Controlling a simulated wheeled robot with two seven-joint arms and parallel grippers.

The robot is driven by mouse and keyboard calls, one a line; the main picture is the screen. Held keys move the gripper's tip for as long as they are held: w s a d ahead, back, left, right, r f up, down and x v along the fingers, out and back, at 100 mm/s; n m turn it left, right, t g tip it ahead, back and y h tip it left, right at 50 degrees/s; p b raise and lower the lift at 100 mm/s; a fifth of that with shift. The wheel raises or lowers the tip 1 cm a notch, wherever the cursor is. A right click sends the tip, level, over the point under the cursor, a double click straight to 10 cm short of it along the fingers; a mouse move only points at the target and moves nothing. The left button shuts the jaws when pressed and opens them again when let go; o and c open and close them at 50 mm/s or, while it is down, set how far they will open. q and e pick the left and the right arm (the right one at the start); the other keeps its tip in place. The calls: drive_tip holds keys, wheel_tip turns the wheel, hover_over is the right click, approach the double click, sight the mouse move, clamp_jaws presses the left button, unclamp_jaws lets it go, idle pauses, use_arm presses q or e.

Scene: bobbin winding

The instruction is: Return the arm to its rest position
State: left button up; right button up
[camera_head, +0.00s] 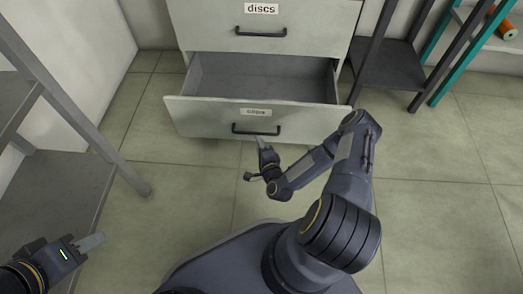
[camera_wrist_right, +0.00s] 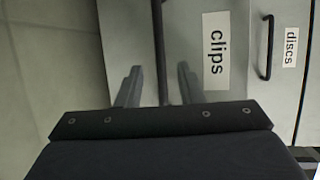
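My right gripper (camera_head: 262,142) is just in front of the handle (camera_head: 256,129) of the lower drawer (camera_head: 205,118), labelled "clips", which is pulled out and looks empty. In the right wrist view the two fingers of my right gripper (camera_wrist_right: 158,84) are spread apart. The dark handle bar (camera_wrist_right: 158,40) shows between and beyond them, and I see no finger touching it.
The upper drawer (camera_head: 320,22), labelled "discs", is shut. A grey shelf unit (camera_head: 60,185) stands at the left. A dark rack (camera_head: 390,65) and a teal-framed shelf (camera_head: 460,55) with an orange spool (camera_head: 497,22) stand at the right. The tiled floor (camera_head: 440,210) is clear at the right.

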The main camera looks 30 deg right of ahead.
drive_tip(key=shift+s, duration=0.15)
idle(0.4)
drive_tip(key=w+d+r+n+g+y, duration=0.25)
drive_tip(key=w+r+n+y, duration=0.2)
drive_tip(key=r+n, duration=0.6)
drive_tip(key=s+r+n+g, duration=0.2)
drive_tip(key=r, duration=0.5)
drive_tip(key=s+r+n+g, duration=0.1)
drive_tip(key=s+r+g, duration=0.1)
drive_tip(key=r, duration=0.6)
drive_tip(key=s+a+r+n+g+y, duration=0.1)
drive_tip(key=s+a+r+n, duration=0.2)
drive_tip(key=s, duration=0.5)
drive_tip(key=s+a+r+n+g+p, duration=0.1)
drive_tip(key=s+a+r, duration=0.2)
drive_tip(key=s+r, duration=0.45)
drive_tip(key=s+a+r+n+g+y, duration=0.1)
drive_tip(key=s+a+r+n, duration=0.15)
drive_tip(key=s, duration=0.75)
wheel_tip(320, 180, up, 38)
drive_tip(key=m+p, duration=0.1)
drive_tip(key=p, duration=3.7)
drive_tip(key=shift+a+r, duration=0.15)
drive_tip(key=shift+a, duration=0.05)
